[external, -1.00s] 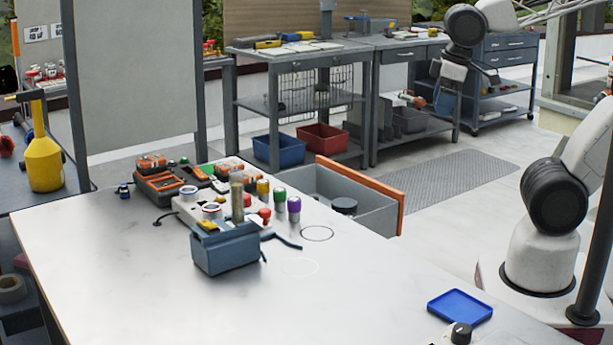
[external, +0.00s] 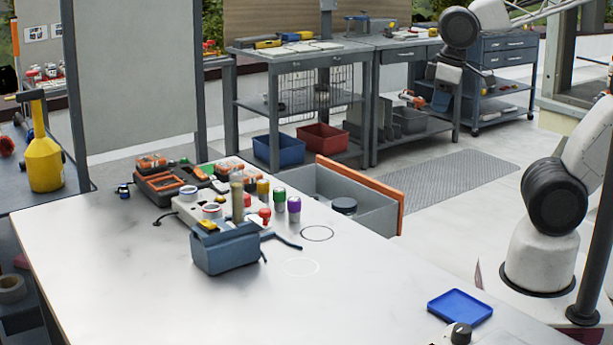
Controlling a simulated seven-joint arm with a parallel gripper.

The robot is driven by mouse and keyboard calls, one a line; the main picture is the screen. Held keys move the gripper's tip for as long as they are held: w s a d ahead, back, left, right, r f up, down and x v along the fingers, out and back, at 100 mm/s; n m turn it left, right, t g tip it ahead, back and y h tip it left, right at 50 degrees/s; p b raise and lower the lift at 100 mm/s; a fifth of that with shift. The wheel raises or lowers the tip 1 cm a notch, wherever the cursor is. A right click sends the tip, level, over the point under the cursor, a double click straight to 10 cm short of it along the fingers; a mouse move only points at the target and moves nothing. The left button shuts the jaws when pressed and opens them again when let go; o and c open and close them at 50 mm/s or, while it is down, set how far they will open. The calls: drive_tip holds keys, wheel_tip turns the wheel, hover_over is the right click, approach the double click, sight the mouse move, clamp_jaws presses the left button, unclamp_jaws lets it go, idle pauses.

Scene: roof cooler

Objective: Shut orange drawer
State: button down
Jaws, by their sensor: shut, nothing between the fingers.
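The orange drawer is pulled out from the far edge of the white table; its orange front panel (external: 372,187) faces right, away from the table. Its grey open-topped box (external: 370,213) shows between the panel and the table edge. A dark round object (external: 344,205) lies inside the box. My gripper (external: 441,102) hangs at the upper right, apart from the drawer, higher in the picture and right of the orange panel. It looks shut and empty, though its fingertips are small and hard to separate from the shelves behind.
On the table (external: 130,250) are a blue-grey caddy (external: 225,252), several coloured bottles, an orange-and-black organizer (external: 165,187) and a blue tray (external: 459,307). A bench (external: 300,55) with bins stands behind. The floor right of the drawer holds a grey mat (external: 455,180) and looks clear.

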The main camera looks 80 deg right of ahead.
drive_tip(key=w+d+f+m+g+y, duration=0.4)
drive_tip(key=w+d+f+m, duration=0.15)
drive_tip(key=d+f, duration=0.35)
drive_tip(key=m+t+y, duration=0.1)
drive_tip(key=m+y, duration=0.5)
drive_tip(key=m, duration=0.1)
hover_over(392, 202)
drive_tip(key=s+a, duration=0.3)
wheel_tip(392, 202, down, 9)
drive_tip(key=s+d+f+m+t+y, duration=0.1)
drive_tip(key=s+d+f+m+t, duration=0.2)
drive_tip(key=d+f+m+t, duration=0.3)
drive_tip(key=s+d+f+m+t+y, duration=0.1)
drive_tip(key=s+d+f+m+t, duration=0.3)
drive_tip(key=d+f+m+t, duration=0.3)
drive_tip(key=d+f, duration=0.5)
drive_tip(key=d, duration=0.1)
drive_tip(key=shift+f+m+t+y, duration=0.3)
drive_tip(key=shift+f+m, duration=0.05)
drive_tip(key=shift+w, duration=0.1)
drive_tip(key=shift+x, duration=6.95)
drive_tip(key=x, duration=3)
drive_tip(key=shift+w+f, duration=0.1)
drive_tip(key=shift+f, duration=0.05)
